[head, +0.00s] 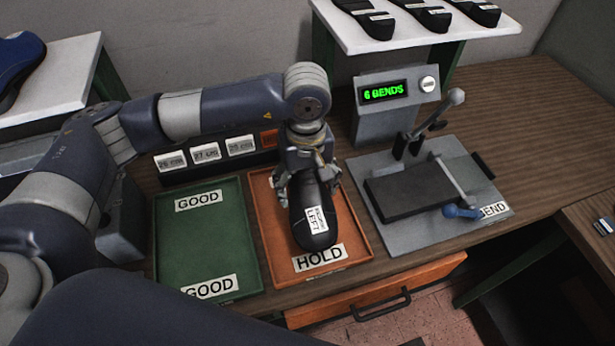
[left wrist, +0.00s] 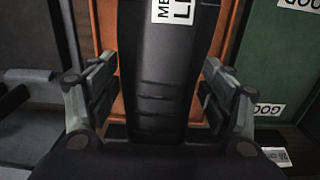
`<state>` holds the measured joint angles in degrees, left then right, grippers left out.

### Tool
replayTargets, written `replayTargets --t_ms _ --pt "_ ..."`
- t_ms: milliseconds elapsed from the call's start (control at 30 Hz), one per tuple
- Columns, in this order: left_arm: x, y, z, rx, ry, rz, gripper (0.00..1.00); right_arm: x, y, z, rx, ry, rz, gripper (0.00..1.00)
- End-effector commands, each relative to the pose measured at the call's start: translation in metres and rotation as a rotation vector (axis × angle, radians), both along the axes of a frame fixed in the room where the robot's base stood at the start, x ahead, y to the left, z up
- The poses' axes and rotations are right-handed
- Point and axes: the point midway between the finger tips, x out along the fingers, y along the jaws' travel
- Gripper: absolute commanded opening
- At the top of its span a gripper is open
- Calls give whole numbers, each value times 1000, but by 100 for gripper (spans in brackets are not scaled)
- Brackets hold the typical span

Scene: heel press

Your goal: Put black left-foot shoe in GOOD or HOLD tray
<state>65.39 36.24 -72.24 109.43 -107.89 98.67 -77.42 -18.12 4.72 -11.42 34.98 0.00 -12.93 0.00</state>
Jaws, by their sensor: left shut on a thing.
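The black shoe (head: 312,208) carries a white label reading LEFT. It is over the orange HOLD tray (head: 352,222), toe toward the tray's front HOLD label. I cannot tell whether its sole touches the tray. My left gripper (head: 306,170) is shut on the shoe near its heel end. In the left wrist view the shoe (left wrist: 158,75) lies between the two fingers of the left gripper (left wrist: 155,100). The green GOOD tray (head: 205,245) is empty, just left of the HOLD tray. My right gripper is not in view.
A bending device (head: 445,165) with a lever stands right of the trays; its display (head: 384,92) reads 6 BENDS. Size cards (head: 206,153) stand behind the trays. A white shelf (head: 425,35) with several dark shoes is at the back. An orange drawer (head: 420,285) is below the front edge.

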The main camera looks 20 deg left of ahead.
Motion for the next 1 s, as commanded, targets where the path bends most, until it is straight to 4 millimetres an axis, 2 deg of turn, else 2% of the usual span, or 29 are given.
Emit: replayTargets --t_ms 133,333,400,700,1000 --pt "0 0 -19 1 2 1 32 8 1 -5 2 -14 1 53" --pt "0 0 -43 1 2 1 32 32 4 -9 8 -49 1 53" --pt "1 0 -54 0 -1 1 32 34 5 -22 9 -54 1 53" --pt "1 0 -77 0 -1 1 32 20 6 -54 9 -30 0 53" --pt "1 0 -79 0 -1 1 32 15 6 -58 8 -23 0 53"
